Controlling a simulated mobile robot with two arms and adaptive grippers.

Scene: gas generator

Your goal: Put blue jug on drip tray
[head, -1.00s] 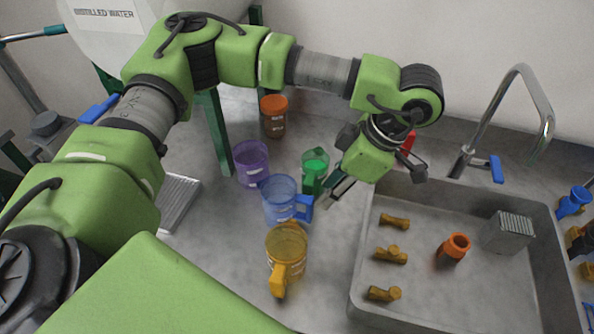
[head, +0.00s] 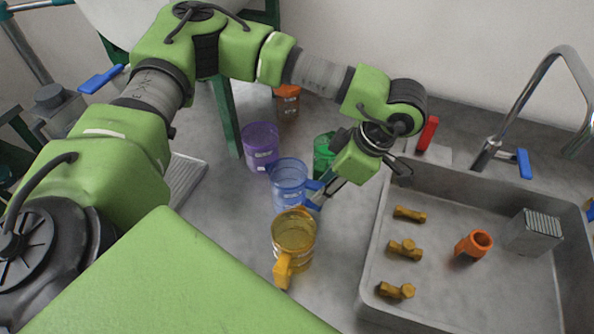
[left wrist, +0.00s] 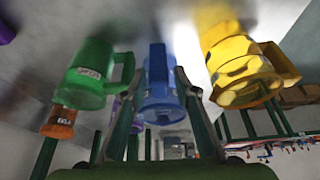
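The blue jug (head: 289,182) stands upright on the counter, its handle toward my left gripper (head: 318,196). In the left wrist view the blue jug (left wrist: 163,95) shows between the two fingers of my left gripper (left wrist: 159,74), with its handle between the fingertips. The fingers are apart, one on each side of the handle; I cannot tell whether they touch it. The drip tray (head: 186,178), grey and ribbed, is at the left, partly hidden by my left arm. My right gripper is not in view.
A purple jug (head: 261,147) and a green jug (head: 322,155) stand behind the blue jug, a yellow jug (head: 294,240) in front. An orange-lidded jar (head: 287,101) is farther back. A sink (head: 470,290) with brass fittings and a tap (head: 520,100) is at the right.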

